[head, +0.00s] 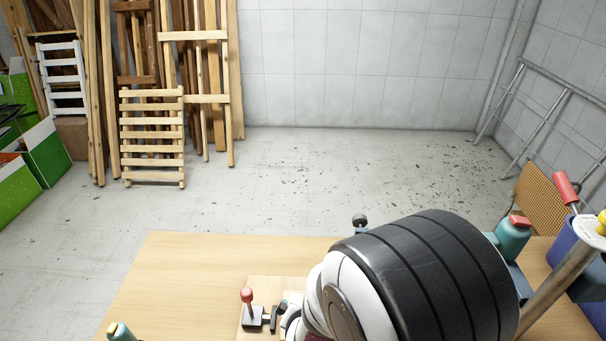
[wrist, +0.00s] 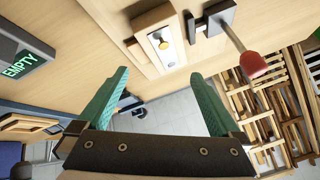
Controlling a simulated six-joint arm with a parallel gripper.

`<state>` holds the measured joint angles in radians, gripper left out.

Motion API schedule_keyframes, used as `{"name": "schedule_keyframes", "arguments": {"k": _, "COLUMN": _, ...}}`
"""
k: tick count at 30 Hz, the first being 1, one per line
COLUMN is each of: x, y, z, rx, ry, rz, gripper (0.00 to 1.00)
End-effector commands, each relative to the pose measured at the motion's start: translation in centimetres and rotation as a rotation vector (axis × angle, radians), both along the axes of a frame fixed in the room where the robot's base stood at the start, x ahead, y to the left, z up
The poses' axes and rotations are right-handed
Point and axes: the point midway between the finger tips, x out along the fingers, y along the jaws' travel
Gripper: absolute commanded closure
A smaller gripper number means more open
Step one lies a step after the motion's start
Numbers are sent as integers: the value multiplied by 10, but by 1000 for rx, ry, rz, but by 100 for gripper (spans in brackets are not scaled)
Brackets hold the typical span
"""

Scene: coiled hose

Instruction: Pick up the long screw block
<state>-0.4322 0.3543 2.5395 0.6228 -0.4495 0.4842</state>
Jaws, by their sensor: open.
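In the wrist view a wooden block with a pale plate and a brass-coloured screw (wrist: 163,42) sits on the wooden board, at the top centre. It looks like the long screw block, but I cannot be certain. My gripper (wrist: 157,74) has two green fingers spread wide apart with nothing between them. The block is in the view just beyond the fingertips, roughly in line with the gap, and appears apart from them. In the head view my arm covers most of the work area, and my gripper and the block cannot be made out there.
A red-knobbed lever on a dark base (head: 247,297) stands left of my arm; the wrist view shows a red-handled lever (wrist: 245,58) right of the block. A dark box marked EMPTY (wrist: 25,62) is at left. Teal bottle-like items (head: 513,235) stand right. The table's (head: 180,270) left part is mostly clear.

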Motion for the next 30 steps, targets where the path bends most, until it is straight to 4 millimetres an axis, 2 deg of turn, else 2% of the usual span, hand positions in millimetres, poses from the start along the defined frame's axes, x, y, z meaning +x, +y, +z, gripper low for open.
{"name": "schedule_keyframes", "arguments": {"k": 1, "x": 6, "y": 2, "z": -20, "rx": -61, "ry": -67, "rz": 5, "gripper": 0}}
{"name": "schedule_keyframes", "arguments": {"k": 3, "x": 15, "y": 2, "z": -36, "rx": -160, "ry": -211, "rz": 27, "gripper": 0}}
{"name": "schedule_keyframes", "arguments": {"k": 6, "x": 17, "y": 6, "z": -45, "rx": -295, "ry": -391, "rz": 113, "gripper": 0}}
{"name": "schedule_keyframes", "arguments": {"k": 10, "x": 11, "y": 15, "z": -47, "rx": -393, "ry": -522, "rz": 220, "gripper": 0}}
{"name": "schedule_keyframes", "arguments": {"k": 14, "x": 12, "y": 19, "z": -49, "rx": -423, "ry": -566, "rz": 264, "gripper": 0}}
{"name": "schedule_keyframes", "arguments": {"k": 22, "x": 51, "y": 19, "z": -64, "rx": -425, "ry": -570, "rz": 264, "gripper": 0}}
{"name": "schedule_keyframes", "arguments": {"k": 30, "x": 56, "y": 20, "z": -65, "rx": -426, "ry": -569, "rz": 269, "gripper": 0}}
